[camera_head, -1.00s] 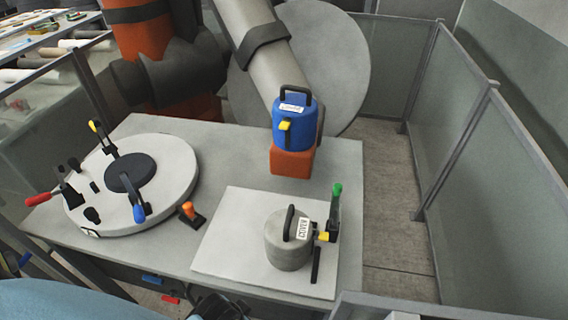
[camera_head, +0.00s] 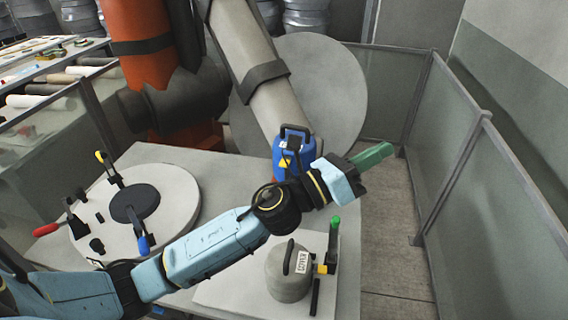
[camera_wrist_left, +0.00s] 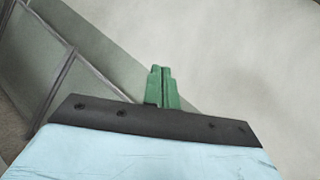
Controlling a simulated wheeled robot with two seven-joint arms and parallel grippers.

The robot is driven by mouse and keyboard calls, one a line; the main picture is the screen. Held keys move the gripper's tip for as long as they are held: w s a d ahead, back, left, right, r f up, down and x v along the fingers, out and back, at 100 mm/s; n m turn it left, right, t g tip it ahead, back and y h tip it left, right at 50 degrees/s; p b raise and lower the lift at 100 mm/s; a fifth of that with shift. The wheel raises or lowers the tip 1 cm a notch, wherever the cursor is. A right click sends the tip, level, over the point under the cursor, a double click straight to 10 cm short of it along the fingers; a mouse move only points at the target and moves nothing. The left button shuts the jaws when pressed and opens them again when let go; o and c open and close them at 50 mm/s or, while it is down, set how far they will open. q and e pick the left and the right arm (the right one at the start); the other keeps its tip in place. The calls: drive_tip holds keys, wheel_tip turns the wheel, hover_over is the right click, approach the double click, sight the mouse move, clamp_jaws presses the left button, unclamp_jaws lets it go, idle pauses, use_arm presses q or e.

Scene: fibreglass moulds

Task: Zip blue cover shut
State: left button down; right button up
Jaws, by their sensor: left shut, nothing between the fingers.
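The blue cover (camera_head: 279,149) stands upright on an orange block at the back of the table, with a black handle (camera_head: 295,129) on top and a yellow tab (camera_head: 284,163) on its front. My left arm partly hides its lower right side and the block. My left gripper (camera_head: 386,149) has green fingers, shut and empty, to the right of the cover and pointing away from it. The fingers also show shut in the left wrist view (camera_wrist_left: 160,72), against a pale surface and a fence panel. My right gripper is not in view.
A round white mould (camera_head: 178,196) with several clamps lies at left. A large orange arm (camera_head: 150,70) rises behind. Fence panels (camera_head: 500,180) bound the right.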

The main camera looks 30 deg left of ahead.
use_arm(q)
drive_tip(key=s+d+m+g+h, duration=0.25)
drive_tip(key=d+m+g, duration=0.25)
drive_tip(key=m+g, duration=0.7)
drive_tip(key=m+g+y, duration=0.1)
drive_tip(key=m+y, duration=1.7)
drive_tip(key=m, duration=0.1)
approach(284, 163)
drive_tip(key=shift+w+a+r+p, duration=0.1)
drive_tip(key=shift+w+p, duration=0.1)
drive_tip(key=shift+p, duration=0.1)
drive_tip(key=shift+b+x, duration=2.05)
drive_tip(key=shift+x, duration=1.5)
drive_tip(key=shift+s, duration=0.15)
